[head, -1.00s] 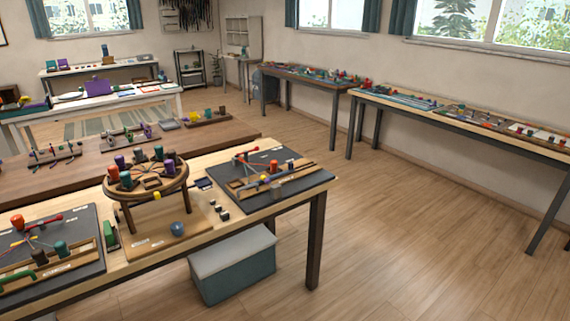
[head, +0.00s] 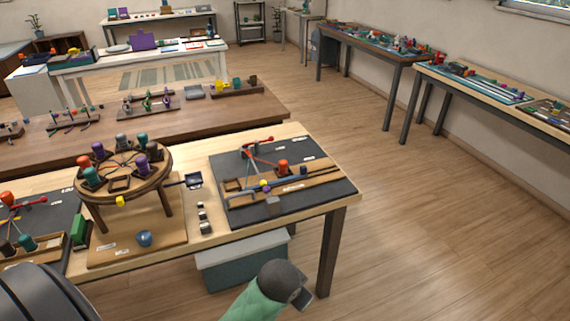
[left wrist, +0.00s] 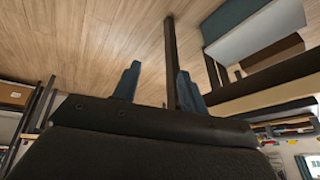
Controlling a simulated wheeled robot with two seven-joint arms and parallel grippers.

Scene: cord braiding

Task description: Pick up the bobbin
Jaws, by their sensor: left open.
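Several bobbins in orange, purple, teal and grey stand around the rim of a round wooden braiding stand (head: 125,180) on the near table. They include an orange bobbin (head: 84,162), a purple bobbin (head: 143,163) and a grey bobbin (head: 121,141). Another orange bobbin (head: 283,167) stands on the dark mat (head: 328,202) to the right. I cannot tell which bobbin the task means. My left gripper (left wrist: 158,80) shows in the left wrist view with its two blue fingers apart and nothing held between them. A dark table leg and floor show behind them. My right gripper is not seen.
A blue ball-like pot (head: 144,238), a green block (head: 80,230) and small dark blocks (head: 203,218) lie near the stand. A lidded grey-teal box (head: 240,262) is under the table. Open wooden floor (head: 440,235) lies to the right.

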